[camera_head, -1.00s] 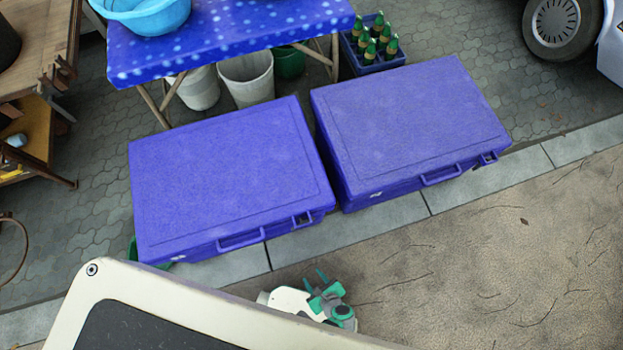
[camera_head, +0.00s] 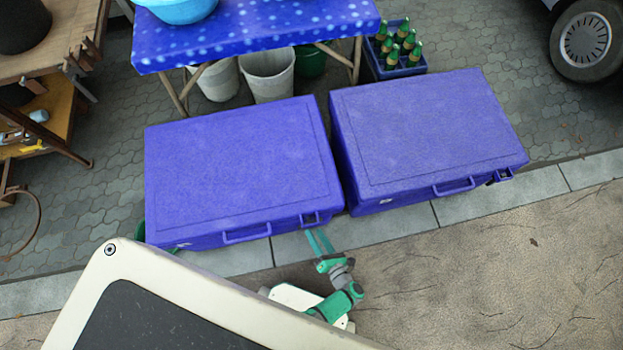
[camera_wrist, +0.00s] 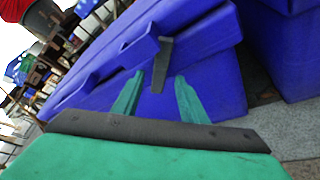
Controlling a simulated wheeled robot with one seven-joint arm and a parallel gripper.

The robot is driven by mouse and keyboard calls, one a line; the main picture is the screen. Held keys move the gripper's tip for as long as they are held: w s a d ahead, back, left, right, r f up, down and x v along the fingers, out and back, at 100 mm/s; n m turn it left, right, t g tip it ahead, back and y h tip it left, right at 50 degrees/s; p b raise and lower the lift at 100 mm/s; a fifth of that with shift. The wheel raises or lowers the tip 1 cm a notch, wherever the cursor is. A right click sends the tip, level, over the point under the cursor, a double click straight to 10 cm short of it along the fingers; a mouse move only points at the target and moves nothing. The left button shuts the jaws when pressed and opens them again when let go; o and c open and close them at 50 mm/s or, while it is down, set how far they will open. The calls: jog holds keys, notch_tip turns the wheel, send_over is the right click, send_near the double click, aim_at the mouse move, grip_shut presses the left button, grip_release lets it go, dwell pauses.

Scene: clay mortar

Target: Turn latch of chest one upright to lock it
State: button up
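Two closed blue chests stand side by side, a left chest (camera_head: 235,165) and a right chest (camera_head: 425,130); no label shows which is chest one. My gripper (camera_head: 320,241) is in front of the left chest's front face, near its right-hand latch bracket (camera_head: 310,218). In the wrist view, my gripper (camera_wrist: 160,92) is open, with its green fingers apart. A dark grey latch (camera_wrist: 162,62) hangs down from the blue bracket, slightly slanted, and appears between the fingertips. I cannot tell whether they touch it. The right chest's latch area (camera_head: 500,176) is at its front right.
A blue spotted table (camera_head: 260,35) stands behind the chests, with buckets (camera_head: 268,75) under it. A bottle crate (camera_head: 395,65) is behind the right chest. A wooden workbench (camera_head: 50,60) is at the left. The ground in front is clear.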

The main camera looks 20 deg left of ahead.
aim_at(310, 224)
jog(key=shift+x, duration=2)
grip_shut()
jog(key=n+h, duration=0.1)
jog(key=n, duration=0.2)
jog(key=n+t+h, duration=0.1)
jog(key=n+h, duration=0.1)
jog(key=shift+s+a+n+t+h, duration=0.1)
jog(key=shift+s+n+t+h, duration=0.05)
jog(key=shift+n+t+h, duration=0.2)
jog(key=shift+n, duration=0.25)
grip_release()
